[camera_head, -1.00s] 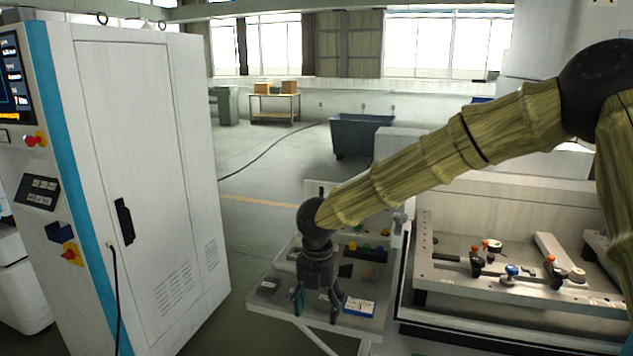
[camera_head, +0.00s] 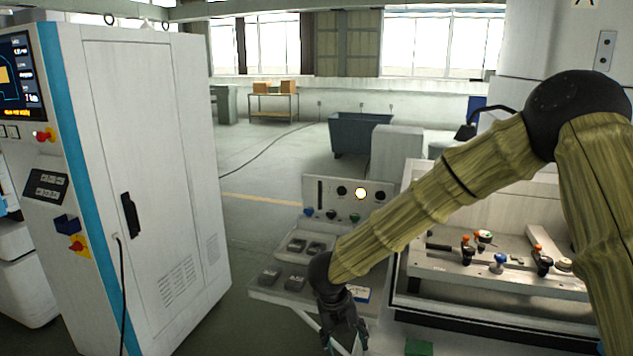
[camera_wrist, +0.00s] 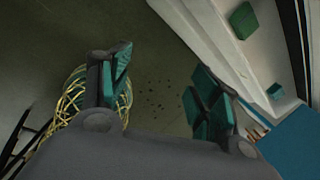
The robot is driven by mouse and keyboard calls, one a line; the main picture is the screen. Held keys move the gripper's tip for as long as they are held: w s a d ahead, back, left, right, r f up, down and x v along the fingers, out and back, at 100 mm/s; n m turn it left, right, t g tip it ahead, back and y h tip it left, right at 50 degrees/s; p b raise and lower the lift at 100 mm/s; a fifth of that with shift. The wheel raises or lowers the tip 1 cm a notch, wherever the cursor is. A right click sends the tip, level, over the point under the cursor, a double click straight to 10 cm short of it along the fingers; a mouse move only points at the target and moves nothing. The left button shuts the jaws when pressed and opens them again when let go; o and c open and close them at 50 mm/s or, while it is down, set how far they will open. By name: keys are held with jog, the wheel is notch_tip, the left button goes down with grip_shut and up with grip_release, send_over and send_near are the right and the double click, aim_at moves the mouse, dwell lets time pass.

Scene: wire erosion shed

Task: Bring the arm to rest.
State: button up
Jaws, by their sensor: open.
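My arm reaches in from the right edge in the head view, bent at a dark joint and sloping down to the left. My gripper (camera_head: 346,346) hangs pointing down at the bottom of that view, in front of the small side shelf, its tips close to the lower picture edge. In the wrist view my gripper (camera_wrist: 163,90) has its two green-padded fingers spread wide apart. Nothing is between them but the dark, speckled floor far below. The gripper is open and empty.
A tall white cabinet (camera_head: 150,170) stands at left. The side shelf (camera_head: 262,293) holds several dark blocks. The machine bed (camera_head: 470,287) with clamps lies right of my gripper. Tangled yellow wire (camera_wrist: 72,92) lies below in the wrist view. Floor is open behind.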

jog(key=s+d+f+n+t, duration=0.1)
jog(key=s+d+f+n, duration=0.35)
jog(key=f, duration=0.25)
jog(key=s+d+f+n+h, duration=0.1)
jog(key=s+d+f+n, duration=0.25)
jog(key=f+n, duration=0.3)
jog(key=s+d+f+n+t, duration=0.1)
jog(key=s+d+f+n, duration=0.3)
jog(key=f, duration=0.3)
jog(key=s+d+f+n+g+y, duration=0.1)
jog(key=s+f+n, duration=0.3)
jog(key=s+n, duration=0.5)
jog(key=s+d+f+n+g+y, duration=0.1)
jog(key=s+f+n, duration=0.3)
jog(key=s+n, duration=0.5)
jog(key=s+d+y, duration=0.1)
jog(key=s, duration=0.5)
jog(key=shift+s+d+f+g, duration=0.25)
jog(key=shift+d+g, duration=0.15)
